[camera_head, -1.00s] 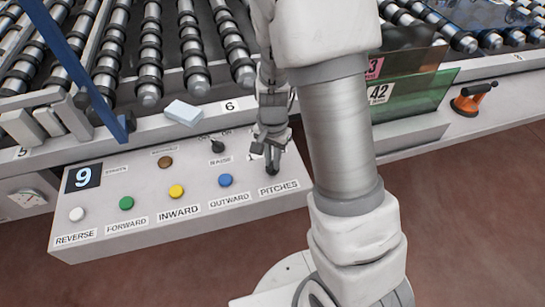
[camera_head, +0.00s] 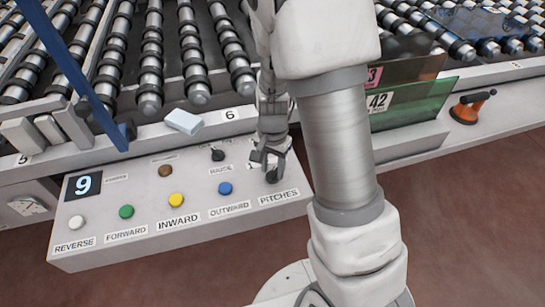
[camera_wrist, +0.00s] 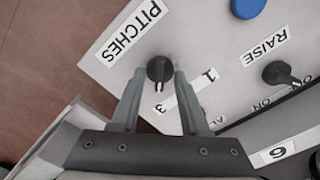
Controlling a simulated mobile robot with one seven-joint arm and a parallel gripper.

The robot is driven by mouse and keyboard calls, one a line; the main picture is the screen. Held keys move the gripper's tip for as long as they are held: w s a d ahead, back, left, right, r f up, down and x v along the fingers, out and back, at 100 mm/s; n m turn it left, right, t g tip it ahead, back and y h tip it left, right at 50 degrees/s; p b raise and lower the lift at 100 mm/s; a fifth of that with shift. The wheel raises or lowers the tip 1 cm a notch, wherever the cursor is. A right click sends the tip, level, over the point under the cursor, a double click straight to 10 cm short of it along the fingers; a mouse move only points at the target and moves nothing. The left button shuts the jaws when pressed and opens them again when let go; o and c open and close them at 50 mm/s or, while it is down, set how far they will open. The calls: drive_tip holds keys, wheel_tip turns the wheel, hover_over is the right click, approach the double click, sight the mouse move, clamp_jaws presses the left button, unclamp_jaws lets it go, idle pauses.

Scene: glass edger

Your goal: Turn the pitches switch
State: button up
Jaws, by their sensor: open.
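The pitches switch is a black rotary knob (camera_wrist: 159,70) on the sloped control panel, beside the PITCHES label (camera_wrist: 130,32). Marks 1 and 3 show near it in the wrist view. In the head view the knob (camera_head: 272,176) sits at the panel's right end, partly behind my fingers. My gripper (camera_wrist: 155,80) is open. Its fingertips reach either side of the knob; I cannot tell whether they touch it. The gripper also shows above the knob in the head view (camera_head: 268,162).
The raise switch (camera_wrist: 277,73) and the blue button (camera_head: 225,188) are close by. Yellow (camera_head: 176,200), green (camera_head: 127,212) and white (camera_head: 77,222) buttons line the panel leftward. Rollers (camera_head: 150,60) lie behind. A light-blue block (camera_head: 184,122) rests on the ledge.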

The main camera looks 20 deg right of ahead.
sight(272, 172)
wheel_tip(272, 172, up, 17)
drive_tip(key=p, duration=0.3)
drive_tip(key=shift+r, duration=0.15)
idle(0.3)
drive_tip(key=s+r+n+t+p, duration=0.1)
drive_tip(key=s+r+n+t, duration=0.4)
drive_tip(key=s+r+n, duration=0.4)
drive_tip(key=s+r, duration=0.4)
drive_tip(key=s, duration=0.2)
drive_tip(key=shift+s+t, duration=0.2)
drive_tip(key=shift+t, duration=0.1)
drive_tip(key=shift+d, duration=0.15)
